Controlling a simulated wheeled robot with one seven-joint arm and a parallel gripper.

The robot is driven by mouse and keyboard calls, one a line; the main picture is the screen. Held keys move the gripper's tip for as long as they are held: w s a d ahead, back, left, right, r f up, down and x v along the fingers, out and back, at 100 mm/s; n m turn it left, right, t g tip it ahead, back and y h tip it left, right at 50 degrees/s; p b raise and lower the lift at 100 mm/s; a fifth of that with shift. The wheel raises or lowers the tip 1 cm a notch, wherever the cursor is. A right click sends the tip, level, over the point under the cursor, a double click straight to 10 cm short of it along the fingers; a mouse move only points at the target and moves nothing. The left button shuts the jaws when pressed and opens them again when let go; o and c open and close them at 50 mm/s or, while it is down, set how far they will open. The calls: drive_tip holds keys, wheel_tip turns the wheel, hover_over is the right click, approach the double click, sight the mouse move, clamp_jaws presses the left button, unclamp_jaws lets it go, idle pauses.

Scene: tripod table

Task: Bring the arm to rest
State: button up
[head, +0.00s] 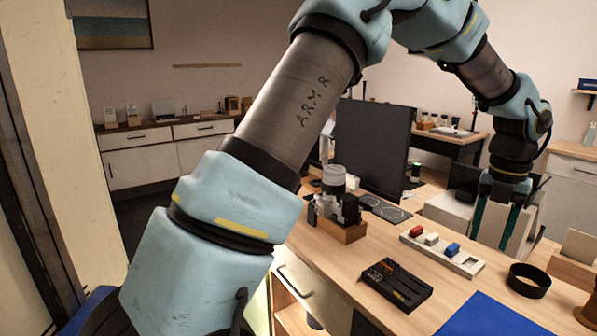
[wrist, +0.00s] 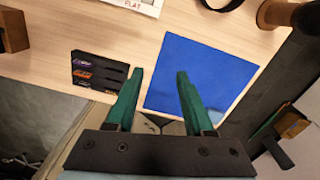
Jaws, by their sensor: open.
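My arm crosses the head view from lower left, up over the top and down at right. My gripper (head: 493,238) points down at the right of the head view, its two dark green fingers apart with nothing between them. In the wrist view my gripper (wrist: 160,76) is also open and empty, over the table (wrist: 50,50). The left finger is near a black tray (wrist: 97,72); the right finger overlaps a blue mat (wrist: 215,75). The fingers appear to be above the tabletop; the exact height cannot be told.
A white tray with coloured blocks (head: 468,263), a black ring (head: 528,281), the black tray (head: 397,285) and the blue mat (head: 490,318) lie on the table. A dark monitor (head: 372,145) and a wooden holder (head: 340,230) stand farther back.

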drive_tip(key=w+a+f+n, duration=0.1)
drive_tip(key=w+a+n, duration=0.3)
drive_tip(key=a+n, duration=0.7)
drive_tip(key=w+a+n, duration=0.5)
drive_tip(key=a+n, duration=0.5)
drive_tip(key=a, duration=0.3)
drive_tip(key=s+a+f+n, duration=0.1)
drive_tip(key=s+a+n, duration=0.2)
drive_tip(key=a+n, duration=0.8)
drive_tip(key=s+a+f+n+t, duration=0.1)
drive_tip(key=s+a+n, duration=0.2)
drive_tip(key=a+n, duration=0.8)
drive_tip(key=shift+s+f+n+t, duration=0.15)
drive_tip(key=shift+s+n+t, duration=0.15)
drive_tip(key=shift+n, duration=0.2)
